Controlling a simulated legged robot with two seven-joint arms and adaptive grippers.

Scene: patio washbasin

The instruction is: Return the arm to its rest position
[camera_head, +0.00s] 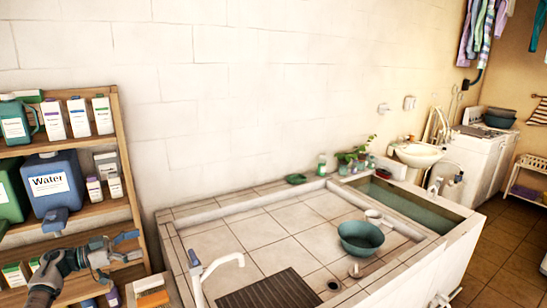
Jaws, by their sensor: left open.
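My left arm (52,278) comes in at the lower left. Its gripper (128,247) is grey and blue, points to the right, and is open with nothing seen between its fingers. It is in front of the lower part of a wooden shelf and hides part of a lower board. Just above it is a blue water container (52,183) with a label reading "Water"; its spout hangs near the gripper. I cannot tell whether they touch. My right gripper is not in view.
The wooden shelf (123,130) holds several bottles and cartons. Right of it stands a tiled washbasin (215,240) with a white tap (215,265), a ribbed board (270,292) and a green bowl (361,238). A sponge (152,297) lies near the shelf.

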